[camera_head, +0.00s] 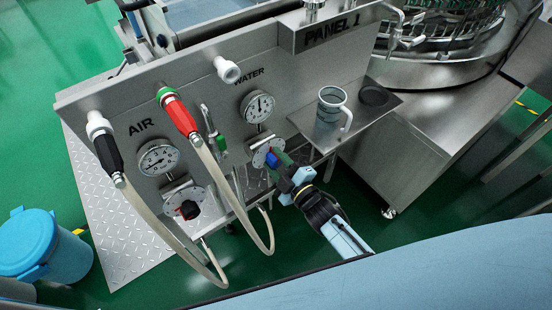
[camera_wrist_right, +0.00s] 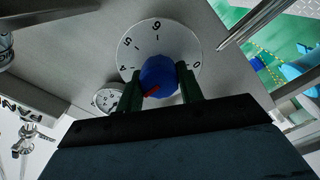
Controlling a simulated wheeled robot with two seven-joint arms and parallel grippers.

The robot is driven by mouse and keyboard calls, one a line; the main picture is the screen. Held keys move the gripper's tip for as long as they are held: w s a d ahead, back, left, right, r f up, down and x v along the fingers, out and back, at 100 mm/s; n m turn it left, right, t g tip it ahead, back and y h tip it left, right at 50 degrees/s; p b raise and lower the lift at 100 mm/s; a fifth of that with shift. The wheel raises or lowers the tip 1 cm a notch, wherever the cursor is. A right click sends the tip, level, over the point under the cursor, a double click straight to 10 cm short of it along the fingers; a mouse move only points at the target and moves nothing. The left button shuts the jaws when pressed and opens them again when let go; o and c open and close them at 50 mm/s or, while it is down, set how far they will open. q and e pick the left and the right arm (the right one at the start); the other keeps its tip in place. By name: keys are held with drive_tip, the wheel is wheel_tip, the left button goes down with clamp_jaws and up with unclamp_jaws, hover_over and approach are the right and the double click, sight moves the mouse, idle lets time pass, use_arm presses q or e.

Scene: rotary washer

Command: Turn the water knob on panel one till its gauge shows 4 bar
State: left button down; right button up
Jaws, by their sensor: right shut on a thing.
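The blue water knob (camera_head: 270,158) is on the front of panel one (camera_head: 205,80), below the water gauge (camera_head: 258,107). My right gripper (camera_head: 277,161) is shut on it, its two dark green fingers on either side. In the right wrist view the blue knob (camera_wrist_right: 158,75) sits between the fingertips (camera_wrist_right: 160,82) before a round white dial plate (camera_wrist_right: 152,42) with numbers 0, 4, 5 and 6 showing. A red mark on the knob points toward the lower left. The water gauge also shows there (camera_wrist_right: 107,99); its needle is too small to read surely. My left gripper is not in view.
The air gauge (camera_head: 158,157) and air knob (camera_head: 188,210) are on the left of the panel. Hoses with a red handle (camera_head: 180,117) and a black handle (camera_head: 108,155) hang in front. A metal mug (camera_head: 330,106) stands on a side shelf (camera_head: 378,119) close right of my gripper.

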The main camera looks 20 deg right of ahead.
drive_tip(key=shift+r+m, duration=0.1)
drive_tip(key=shift+m, duration=0.4)
drive_tip(key=m+p, duration=0.1)
drive_tip(key=m, duration=0.1)
drive_tip(key=shift+m, duration=0.4)
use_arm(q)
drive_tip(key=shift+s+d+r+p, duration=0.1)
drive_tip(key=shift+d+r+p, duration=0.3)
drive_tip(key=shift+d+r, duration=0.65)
use_arm(e)
drive_tip(key=shift+d+m, duration=0.1)
drive_tip(key=shift+m, duration=1.8)
drive_tip(key=o, duration=1)
drive_tip(key=shift+s, duration=0.1)
